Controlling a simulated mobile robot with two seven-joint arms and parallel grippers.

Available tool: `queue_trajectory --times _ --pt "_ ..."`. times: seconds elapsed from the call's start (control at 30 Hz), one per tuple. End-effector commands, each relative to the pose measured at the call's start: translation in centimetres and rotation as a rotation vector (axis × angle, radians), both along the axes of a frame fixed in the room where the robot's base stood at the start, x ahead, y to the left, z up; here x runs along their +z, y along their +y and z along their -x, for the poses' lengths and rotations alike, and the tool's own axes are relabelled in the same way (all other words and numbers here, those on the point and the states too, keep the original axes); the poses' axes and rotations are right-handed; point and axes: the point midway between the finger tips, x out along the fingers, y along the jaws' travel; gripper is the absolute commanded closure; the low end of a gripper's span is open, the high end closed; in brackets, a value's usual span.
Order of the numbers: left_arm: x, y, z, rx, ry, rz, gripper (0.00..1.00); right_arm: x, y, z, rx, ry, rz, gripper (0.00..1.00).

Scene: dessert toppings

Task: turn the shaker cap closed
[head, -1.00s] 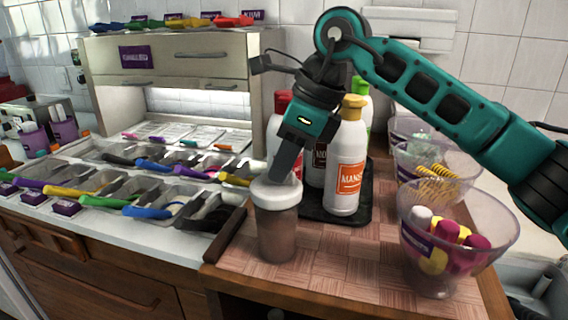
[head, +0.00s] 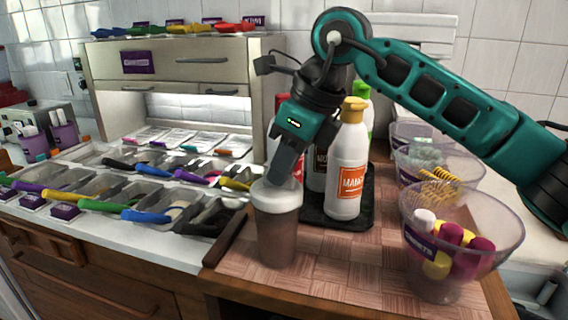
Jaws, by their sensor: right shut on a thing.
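The shaker (head: 278,238) stands upright on the wooden counter, a clear cup with brown contents. Its white cap (head: 276,197) sits on top. My right gripper (head: 283,180) reaches down from above and is shut at the cap's top; its fingertips are partly hidden against the cap, so the exact grip is hard to see. Whether the cap is turned fully closed cannot be told. My left gripper is not in view.
Sauce bottles, including a white one with a yellow cap (head: 347,165), stand on a black tray (head: 322,219) close behind the shaker. A clear bowl of colourful bottles (head: 415,255) is at right. Topping bins with coloured scoops (head: 148,214) lie at left.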

Motion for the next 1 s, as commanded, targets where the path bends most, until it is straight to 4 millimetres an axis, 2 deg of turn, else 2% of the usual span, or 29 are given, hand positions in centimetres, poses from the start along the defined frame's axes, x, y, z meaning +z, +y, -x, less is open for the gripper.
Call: queue_trajectory --times 0.7,0.73,1.0 --pt "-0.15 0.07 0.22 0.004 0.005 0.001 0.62 0.07 0.05 0.01 0.001 -0.001 -0.002 1.00" --pt "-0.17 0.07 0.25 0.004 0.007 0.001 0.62 0.07 0.05 0.01 0.001 -0.001 -0.002 0.86" --pt "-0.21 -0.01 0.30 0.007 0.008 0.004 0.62 0.03 0.04 0.01 0.001 -0.001 -0.001 0.62"
